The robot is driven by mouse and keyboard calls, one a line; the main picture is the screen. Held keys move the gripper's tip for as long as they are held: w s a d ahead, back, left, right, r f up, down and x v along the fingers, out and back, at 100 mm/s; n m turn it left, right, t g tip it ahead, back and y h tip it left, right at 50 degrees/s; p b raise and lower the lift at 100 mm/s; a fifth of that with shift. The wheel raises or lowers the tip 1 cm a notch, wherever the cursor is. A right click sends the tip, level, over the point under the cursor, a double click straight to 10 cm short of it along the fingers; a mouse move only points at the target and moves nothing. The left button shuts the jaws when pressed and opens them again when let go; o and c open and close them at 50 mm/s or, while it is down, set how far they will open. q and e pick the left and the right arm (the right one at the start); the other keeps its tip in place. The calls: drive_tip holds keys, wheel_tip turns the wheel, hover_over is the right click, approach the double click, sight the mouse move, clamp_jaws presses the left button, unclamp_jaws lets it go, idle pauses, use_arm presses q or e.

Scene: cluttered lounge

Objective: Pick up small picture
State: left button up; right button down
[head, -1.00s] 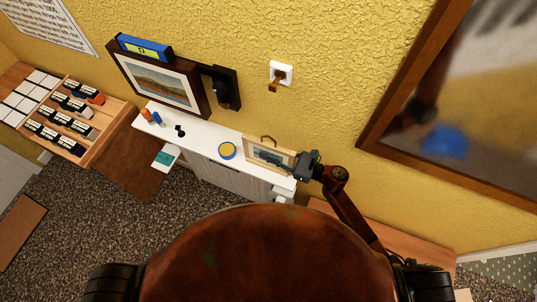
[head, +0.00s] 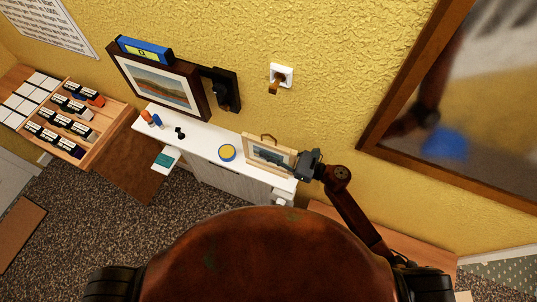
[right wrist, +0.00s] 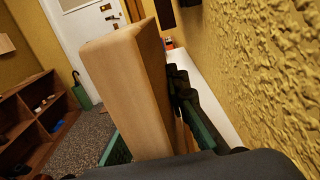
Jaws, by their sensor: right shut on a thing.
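The small picture (head: 268,155) has a light wooden frame around a dark landscape. It stands on edge at the right end of the white shelf (head: 205,142), close to the yellow wall. My right gripper (head: 303,164) is shut on its right side edge. In the right wrist view the pale wooden frame (right wrist: 125,85) stands between my fingers, with a green pad on each side. Whether its lower edge touches the shelf is hard to tell. My left gripper is not in view.
A yellow-lidded round tin (head: 227,152) sits on the shelf left of the picture. A larger dark-framed picture (head: 160,82) with a blue box (head: 145,48) on top is behind. A big framed mirror (head: 470,110) hangs at right.

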drive_tip(key=s+a+r+p, duration=0.3)
drive_tip(key=s+a+r, duration=0.7)
drive_tip(key=shift+r, duration=0.4)
